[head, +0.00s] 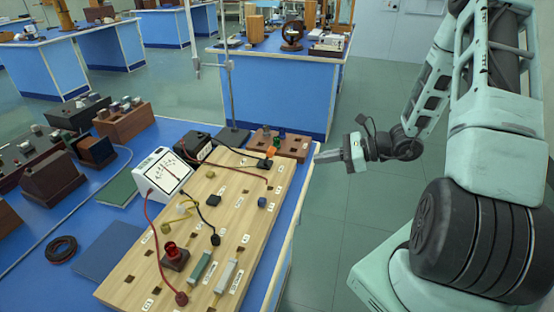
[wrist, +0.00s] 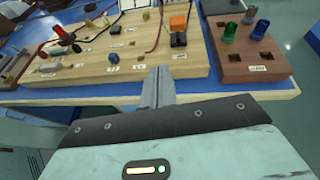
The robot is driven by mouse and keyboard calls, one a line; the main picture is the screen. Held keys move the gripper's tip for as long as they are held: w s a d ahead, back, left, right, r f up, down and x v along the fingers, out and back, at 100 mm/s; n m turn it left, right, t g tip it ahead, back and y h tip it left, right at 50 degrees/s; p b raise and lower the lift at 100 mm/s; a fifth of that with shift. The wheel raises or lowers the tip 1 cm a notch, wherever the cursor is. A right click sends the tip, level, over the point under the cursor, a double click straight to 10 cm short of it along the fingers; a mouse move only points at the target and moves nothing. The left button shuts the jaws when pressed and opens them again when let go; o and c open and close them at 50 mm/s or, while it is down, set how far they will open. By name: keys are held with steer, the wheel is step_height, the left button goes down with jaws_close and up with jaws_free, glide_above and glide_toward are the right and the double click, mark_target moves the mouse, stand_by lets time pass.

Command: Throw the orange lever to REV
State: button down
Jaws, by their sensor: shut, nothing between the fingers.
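The orange lever (head: 270,152) stands near the far right end of the wooden board (head: 232,222). In the wrist view the orange lever (wrist: 178,23) rises from a dark base, with a small white label in front of it that I cannot read. My gripper (head: 318,158) is shut and empty, just off the bench's right edge and to the right of the lever, apart from it. In the wrist view my gripper's fingertips (wrist: 160,72) point at the board's near edge, short of the lever.
A brown block (wrist: 248,68) with green and blue pieces sits right of the lever in the wrist view. A white meter (head: 163,173) with red, black and yellow leads stands on the left. A thin stand (head: 231,95) rises behind the board. Open floor lies right of the bench.

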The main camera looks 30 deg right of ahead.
mark_target(268, 156)
steer(key=d+m, duration=0.1)
steer(key=d+f+m+t+h, duration=0.1)
steer(key=shift+s+d+f, duration=0.1)
steer(key=shift+d, duration=0.3)
steer(key=p+x, duration=0.1)
steer(key=x, duration=0.9)
steer(key=shift+s+p, duration=0.1)
steer(key=shift+p, duration=0.2)
steer(key=shift+w+a+r+p, duration=0.25)
steer(key=shift+w+a+r, duration=0.1)
steer(key=shift+w, duration=0.15)
steer(key=shift+w+a+r+p, duration=0.2)
steer(key=shift+w+a+r, duration=0.15)
steer(key=shift+w, duration=0.1)
steer(key=shift+w+a+r, duration=0.2)
steer(key=shift+w+a, duration=0.25)
steer(key=shift+w, duration=0.15)
steer(key=shift+r+p, duration=0.15)
steer(key=shift+p, duration=0.25)
